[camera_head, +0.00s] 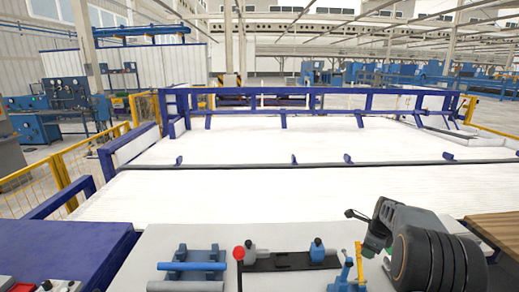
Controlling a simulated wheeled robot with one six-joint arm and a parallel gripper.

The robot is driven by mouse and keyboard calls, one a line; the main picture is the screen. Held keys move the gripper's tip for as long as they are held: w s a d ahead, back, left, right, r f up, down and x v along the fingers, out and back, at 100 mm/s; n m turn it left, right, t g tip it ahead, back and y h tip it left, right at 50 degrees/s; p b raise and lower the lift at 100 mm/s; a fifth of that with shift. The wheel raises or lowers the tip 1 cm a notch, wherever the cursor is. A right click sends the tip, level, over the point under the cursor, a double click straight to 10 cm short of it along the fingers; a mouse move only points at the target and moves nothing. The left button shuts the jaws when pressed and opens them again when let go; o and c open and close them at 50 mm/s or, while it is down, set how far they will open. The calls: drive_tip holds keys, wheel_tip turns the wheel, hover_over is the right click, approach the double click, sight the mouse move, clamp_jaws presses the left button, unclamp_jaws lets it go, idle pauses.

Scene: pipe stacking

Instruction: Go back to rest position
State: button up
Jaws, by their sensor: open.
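My arm shows at the lower right as a dark grey and black body. My gripper (368,250) is at its lower left end, over the right part of the grey worktable (130,270). It is open, and I see no pipe in it. The fingertips are small and hard to make out against the fixtures. A blue pipe (192,266) lies across a blue-grey rack (200,255) on the table, left of my gripper. A paler blue-grey pipe (185,286) lies in front of it, partly cut by the picture's edge.
A red-knobbed lever (239,254) and a black fixture (290,261) stand between rack and gripper. A blue and yellow upright part (346,272) is close beside the gripper. Behind lies a wide white bed (250,190) with blue rails. A brown wooden surface (500,232) is at right.

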drive_tip(key=s+a+r+n+t, duration=0.1)
drive_tip(key=s+a+r+n, duration=0.4)
drive_tip(key=s+a+n, duration=0.5)
drive_tip(key=s+a+r+n+t, duration=0.1)
drive_tip(key=s+a+r+n, duration=0.4)
drive_tip(key=s+a+n, duration=0.5)
drive_tip(key=shift+s+a+r+n, duration=0.35)
drive_tip(key=shift+s+n, duration=2.05)
drive_tip(key=shift+s, duration=0.45)
